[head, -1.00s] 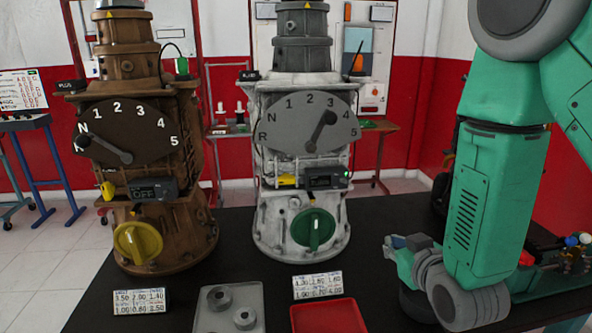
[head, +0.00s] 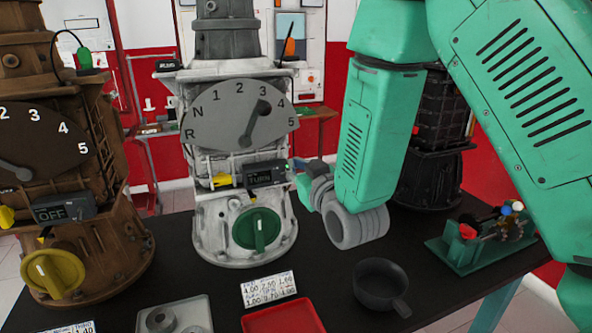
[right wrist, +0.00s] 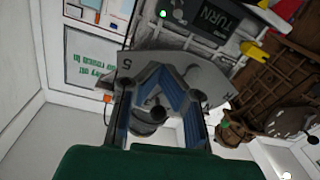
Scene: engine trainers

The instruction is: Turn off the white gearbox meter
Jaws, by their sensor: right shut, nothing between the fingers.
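The white gearbox (head: 210,222) stands on the black table in the head view. Its dark meter (head: 265,174) sits below the gear plate, and its lit display seems to read TURN. In the right wrist view the meter (right wrist: 212,22) appears upside down at the top, with a green light at its end. My right gripper (head: 293,166) is shut and empty, with its tips close to the meter's right end; I cannot tell whether they touch. The blue-padded fingers also show in the right wrist view (right wrist: 158,74). My left gripper is not in view.
The brown gearbox (head: 105,245) with a meter reading OFF stands at left. A green knob (head: 256,229) is below the white gearbox's meter. A red tray (head: 284,319), grey tray (head: 190,318), black pan (head: 381,283) and green-based model (head: 470,252) are on the table. A dark gearbox (head: 432,180) stands behind my arm.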

